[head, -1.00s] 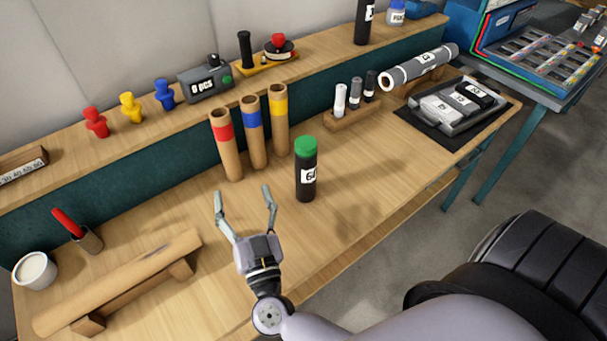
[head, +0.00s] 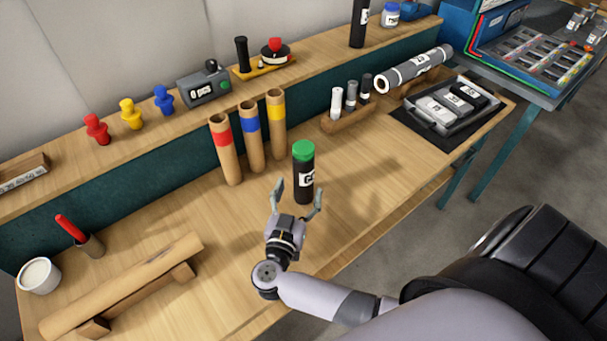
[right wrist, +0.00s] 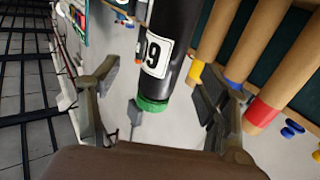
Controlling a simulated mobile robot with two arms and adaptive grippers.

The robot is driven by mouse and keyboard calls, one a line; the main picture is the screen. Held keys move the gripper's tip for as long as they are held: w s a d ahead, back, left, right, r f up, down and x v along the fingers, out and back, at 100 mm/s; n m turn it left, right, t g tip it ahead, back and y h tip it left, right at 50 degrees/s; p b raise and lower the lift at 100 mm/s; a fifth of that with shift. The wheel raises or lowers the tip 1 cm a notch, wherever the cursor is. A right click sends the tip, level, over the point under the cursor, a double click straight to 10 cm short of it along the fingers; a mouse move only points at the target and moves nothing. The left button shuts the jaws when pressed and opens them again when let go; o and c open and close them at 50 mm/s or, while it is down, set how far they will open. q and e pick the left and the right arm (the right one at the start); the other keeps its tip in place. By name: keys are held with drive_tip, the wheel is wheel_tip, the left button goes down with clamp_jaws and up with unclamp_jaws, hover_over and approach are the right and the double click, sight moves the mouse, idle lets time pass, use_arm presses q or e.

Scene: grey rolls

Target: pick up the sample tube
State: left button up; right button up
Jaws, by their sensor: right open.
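The sample tube, black with a green cap and a white label (head: 304,170), stands upright on the wooden bench. My right gripper (head: 298,188) is open, low over the bench, with its fingers pointing at the tube. In the head view the tube's lower part shows between the two fingertips. In the right wrist view the tube (right wrist: 168,50) appears upside down between the spread fingers, with a gap on each side. How deep it is between them I cannot tell. My left gripper is not in view.
Cardboard tubes with red (head: 226,150), blue (head: 251,137) and yellow (head: 276,124) bands stand just behind left. A wooden rack (head: 345,120) holds small vials. A long roll lies on a wooden stand (head: 120,290) at front left. The bench right of the tube is clear.

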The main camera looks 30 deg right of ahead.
sight(301, 179)
drive_tip(key=x, duration=0.2)
drive_tip(key=shift+w+d, duration=0.2)
drive_tip(key=p+x, duration=0.1)
drive_tip(key=x, duration=0.3)
drive_tip(key=shift+w+a, duration=0.1)
drive_tip(key=shift+w, duration=0.2)
drive_tip(key=shift+w+d+f+p, duration=0.15)
drive_tip(key=shift+w+d+p, duration=0.1)
drive_tip(key=shift+d+p, duration=0.1)
drive_tip(key=shift+a, duration=0.1)
drive_tip(key=shift+c, duration=0.7)
drive_tip(key=c, duration=1.3)
